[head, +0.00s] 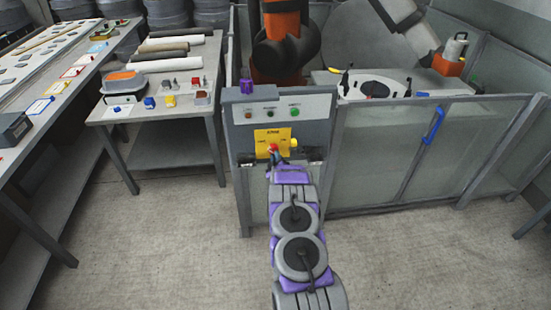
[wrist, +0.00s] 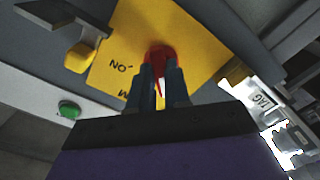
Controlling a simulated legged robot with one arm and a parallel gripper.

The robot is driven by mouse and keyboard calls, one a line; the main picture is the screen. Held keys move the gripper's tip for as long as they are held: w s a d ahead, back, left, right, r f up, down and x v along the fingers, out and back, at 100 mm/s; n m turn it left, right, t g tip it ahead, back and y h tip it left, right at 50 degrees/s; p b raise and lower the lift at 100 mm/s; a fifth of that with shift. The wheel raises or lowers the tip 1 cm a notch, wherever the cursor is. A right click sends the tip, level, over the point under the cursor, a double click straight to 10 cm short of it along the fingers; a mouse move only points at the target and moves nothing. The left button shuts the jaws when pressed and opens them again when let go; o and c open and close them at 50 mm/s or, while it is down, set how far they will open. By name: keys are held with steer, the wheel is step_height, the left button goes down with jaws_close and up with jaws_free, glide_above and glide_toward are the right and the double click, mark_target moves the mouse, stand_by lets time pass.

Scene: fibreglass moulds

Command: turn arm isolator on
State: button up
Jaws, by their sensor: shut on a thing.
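The arm isolator is a red rotary handle (wrist: 158,55) on a yellow plate (wrist: 133,43) on the front of a grey control box. In the head view the yellow plate (head: 284,137) sits below a row of buttons, with the red handle (head: 273,148) at its lower left. My gripper (wrist: 160,80) is shut on the red handle, with a dark finger on each side of it. The word ON is printed on the plate beside the handle in the wrist view. The fingers hide part of the handle, so its exact angle is hard to tell.
The control box (head: 236,127) is mounted at the front of a cell with clear panels (head: 370,155). A blue door handle (head: 433,126) is on the right. An orange robot arm (head: 286,40) stands behind. Tables with tools (head: 140,107) stand left. Floor between is clear.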

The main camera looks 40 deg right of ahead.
steer(key=shift+w+a, duration=0.1)
steer(key=shift+a, duration=0.1)
jaws_close()
steer(key=m, duration=1.7)
steer(key=shift+w+a+m+b, duration=0.1)
steer(key=shift+m+b, duration=0.2)
steer(key=shift+m, duration=0.1)
steer(key=o, duration=0.6)
jaws_free()
steer(key=shift+s+r, duration=0.1)
steer(key=shift+s, duration=0.1)
steer(key=shift+c, duration=0.2)
steer(key=shift+o, duration=1)
steer(key=shift+w, duration=0.1)
